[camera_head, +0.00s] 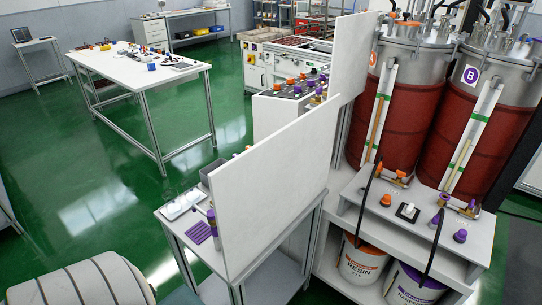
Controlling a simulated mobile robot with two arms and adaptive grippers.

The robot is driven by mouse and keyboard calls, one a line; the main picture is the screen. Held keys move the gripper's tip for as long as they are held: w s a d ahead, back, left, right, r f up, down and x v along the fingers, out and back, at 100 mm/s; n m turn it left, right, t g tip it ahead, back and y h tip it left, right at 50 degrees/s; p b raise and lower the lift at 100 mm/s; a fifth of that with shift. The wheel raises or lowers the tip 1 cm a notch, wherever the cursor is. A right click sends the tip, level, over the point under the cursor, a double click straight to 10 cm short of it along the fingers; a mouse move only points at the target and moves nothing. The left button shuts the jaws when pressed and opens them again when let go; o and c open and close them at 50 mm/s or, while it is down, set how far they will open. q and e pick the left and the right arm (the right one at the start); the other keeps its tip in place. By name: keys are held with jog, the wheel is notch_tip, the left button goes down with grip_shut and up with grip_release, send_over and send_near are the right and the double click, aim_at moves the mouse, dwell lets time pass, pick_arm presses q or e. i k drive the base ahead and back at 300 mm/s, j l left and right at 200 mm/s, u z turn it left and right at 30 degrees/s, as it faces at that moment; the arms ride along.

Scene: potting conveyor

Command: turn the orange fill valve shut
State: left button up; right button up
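Tank A (400,110) stands at the right, a steel-topped drum with dark red contents and an orange A label. At its foot a small brass valve with an orange part (400,175) sits at the back of a white shelf (345,195). An orange knob or cap (386,198) stands on the shelf in front of it. A black hose (370,190) runs down beside them. The handle's angle is too small to tell. Neither of my grippers is in view.
Tank B (490,120) stands right of tank A, with purple fittings (460,236) below it. Resin (360,262) and purple-banded buckets are under the shelf. A white upright panel (270,185) stands left of the shelf. Green floor is open at the left.

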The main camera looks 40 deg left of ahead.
aim_at(400, 174)
jog(key=k+j, duration=0.1)
jog(key=j, duration=0.25)
jog(key=k+j+z, duration=0.1)
jog(key=j, duration=0.3)
jog(key=k+j+z, duration=0.1)
jog(key=j, duration=0.25)
jog(key=k+j, duration=0.1)
jog(key=j, duration=0.25)
jog(key=k+j+z, duration=0.1)
jog(key=j, duration=0.25)
jog(key=k+j, duration=0.15)
jog(key=j, duration=0.2)
jog(key=i+j, duration=0.15)
jog(key=j, duration=0.2)
jog(key=i+j+z, duration=0.1)
jog(key=j, duration=0.3)
jog(key=i+l+u, duration=0.1)
jog(key=l, duration=0.3)
jog(key=i+l+u, duration=0.1)
jog(key=l, duration=0.3)
jog(key=i+l+u, duration=0.1)
jog(key=l, duration=0.3)
jog(key=i+l+u, duration=0.1)
jog(key=l, duration=0.3)
jog(key=i+l+u, duration=0.1)
jog(key=l, duration=0.35)
jog(key=i, duration=0.1)
